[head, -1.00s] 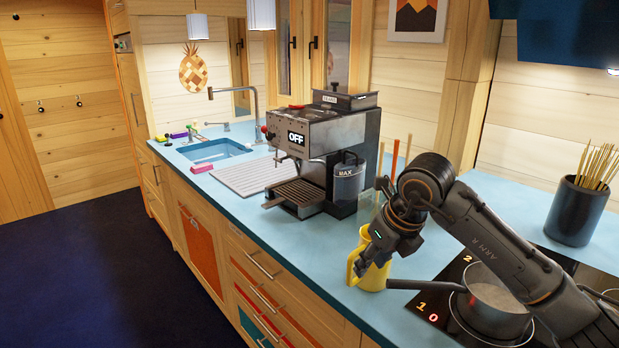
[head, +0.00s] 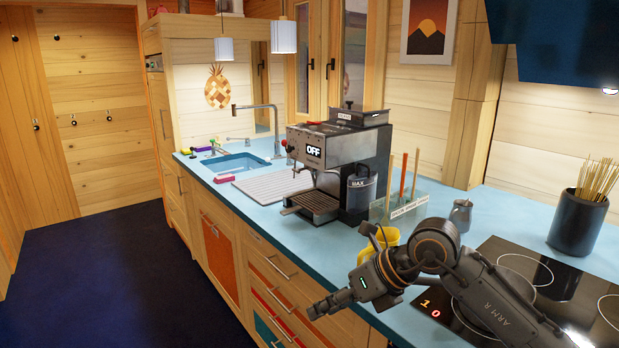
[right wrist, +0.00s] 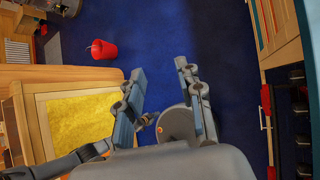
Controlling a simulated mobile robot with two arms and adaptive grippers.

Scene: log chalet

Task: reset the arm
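My right gripper (head: 322,306) is at the lower middle of the head view, in front of the counter's front edge and pointing left. In the right wrist view my right gripper (right wrist: 162,92) has its two fingers well apart, with nothing held between them and blue floor beyond. The yellow mug (head: 379,240) stands on the counter behind my right wrist, partly hidden by it, and apart from the fingers. My left gripper shows in neither view.
The blue counter (head: 255,205) holds a coffee machine (head: 340,160), a small metal jug (head: 460,215) and a dark pot of sticks (head: 577,220). My right forearm covers part of the hob (head: 530,262). A red bucket (right wrist: 103,50) stands on the open blue floor.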

